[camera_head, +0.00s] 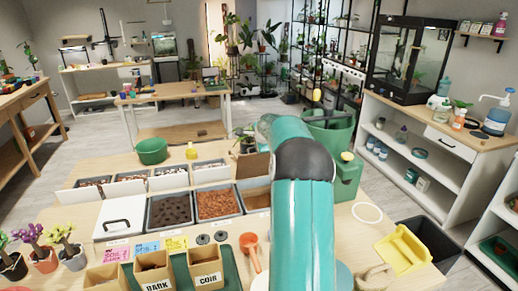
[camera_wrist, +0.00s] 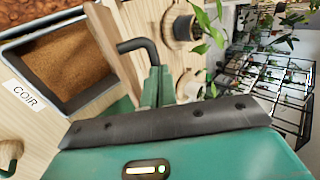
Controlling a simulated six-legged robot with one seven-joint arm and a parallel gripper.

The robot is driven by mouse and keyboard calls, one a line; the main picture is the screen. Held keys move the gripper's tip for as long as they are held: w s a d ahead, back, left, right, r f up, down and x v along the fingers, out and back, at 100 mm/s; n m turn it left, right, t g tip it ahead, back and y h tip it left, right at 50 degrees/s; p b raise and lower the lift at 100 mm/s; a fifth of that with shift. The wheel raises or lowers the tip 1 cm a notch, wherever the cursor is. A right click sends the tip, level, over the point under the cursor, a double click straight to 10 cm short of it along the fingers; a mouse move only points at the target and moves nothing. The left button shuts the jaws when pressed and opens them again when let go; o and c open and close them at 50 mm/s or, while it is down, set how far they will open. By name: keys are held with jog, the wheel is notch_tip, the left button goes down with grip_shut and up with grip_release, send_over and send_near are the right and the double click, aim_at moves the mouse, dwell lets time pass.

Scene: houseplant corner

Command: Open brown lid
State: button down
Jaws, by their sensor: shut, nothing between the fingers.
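The brown lid (camera_wrist: 112,42) stands raised on edge at the side of the bin labelled COIR in the wrist view. Its black bar handle (camera_wrist: 140,47) points away from the bin. The coir bin (camera_wrist: 87,103) is uncovered and shows brown fill. In the head view the lid (camera_head: 257,166) shows as a brown panel behind the bin, partly hidden by my arm. My gripper (camera_wrist: 160,86) is shut and empty, its green fingers close beside the handle; I cannot tell whether they touch. My fingers are hidden in the head view.
Left of the coir bin are open bins of orange pellets (camera_head: 217,203) and dark bark (camera_head: 170,210), and a bin with a white lid (camera_head: 121,216). A potted plant (camera_wrist: 186,27) stands beyond the brown lid. A green watering can (camera_head: 345,170) stands right of my arm.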

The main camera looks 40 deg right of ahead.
jog(key=shift+w+d+r, duration=0.2)
jog(key=shift+w+d, duration=0.15)
jog(key=shift+w, duration=0.3)
jog(key=shift+w+d+r, duration=0.15)
jog(key=shift+w+d, duration=0.15)
jog(key=shift+w, duration=0.35)
jog(key=shift+w+d+r, duration=0.2)
jog(key=shift+w+d, duration=0.15)
jog(key=shift+w, duration=0.3)
jog(key=shift+r, duration=0.1)
jog(key=w+r+v, duration=0.1)
jog(key=v, duration=0.8)
jog(key=shift+d+r, duration=0.2)
jog(key=shift+r, duration=0.25)
